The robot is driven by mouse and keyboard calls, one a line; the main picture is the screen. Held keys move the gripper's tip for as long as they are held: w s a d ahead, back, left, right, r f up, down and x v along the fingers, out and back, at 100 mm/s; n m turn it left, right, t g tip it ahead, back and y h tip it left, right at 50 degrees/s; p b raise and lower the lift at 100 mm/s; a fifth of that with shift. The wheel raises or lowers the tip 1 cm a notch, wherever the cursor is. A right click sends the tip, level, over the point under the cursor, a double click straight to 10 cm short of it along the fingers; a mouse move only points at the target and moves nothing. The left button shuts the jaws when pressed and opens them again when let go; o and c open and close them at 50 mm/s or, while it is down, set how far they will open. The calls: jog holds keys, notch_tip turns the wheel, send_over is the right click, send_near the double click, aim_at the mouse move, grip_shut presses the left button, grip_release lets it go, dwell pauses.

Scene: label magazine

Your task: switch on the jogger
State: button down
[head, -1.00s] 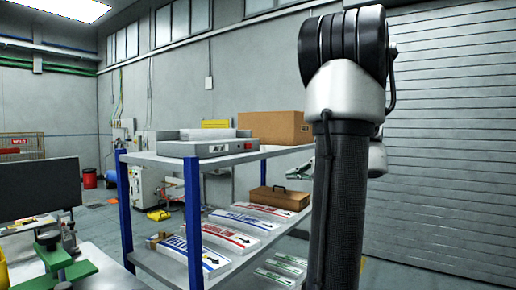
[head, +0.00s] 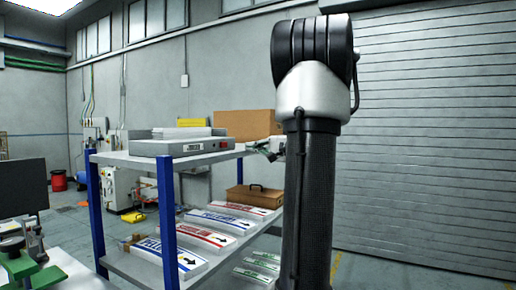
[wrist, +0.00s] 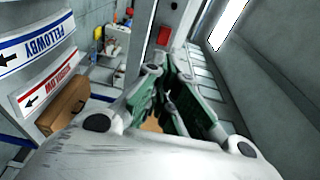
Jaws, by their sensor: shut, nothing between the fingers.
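The jogger (head: 180,148) is a flat grey box with low raised plates on top. It sits on the top shelf in the head view. A small red switch (head: 223,146) is on the right part of its front face. My gripper (head: 265,148) is just right of the jogger, at about the switch's height and apart from it in the picture. In the wrist view my gripper (wrist: 166,88) is shut and empty, its green-padded fingers together. A red patch, probably the switch (wrist: 163,36), shows past the fingertips on a grey face. Touch cannot be seen.
The shelf rack has blue posts (head: 167,220). Its lower shelf holds several label stacks (head: 205,238) and a brown case (head: 254,196). A cardboard box (head: 243,124) stands behind the jogger. A roller shutter (head: 430,130) is at right.

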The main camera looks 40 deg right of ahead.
aim_at(224, 145)
jog(key=w, duration=0.3)
jog(key=w+a, duration=0.1)
jog(key=w, duration=0.5)
jog(key=shift+w+a, duration=0.3)
jog(key=shift+w+d+n+g+y, duration=0.25)
jog(key=shift+w+n+y, duration=0.2)
jog(key=shift+n+y, duration=0.4)
jog(key=shift+w+a+r+n+g+y, duration=0.15)
jog(key=shift+n+g+y, duration=0.2)
jog(key=shift+y, duration=0.6)
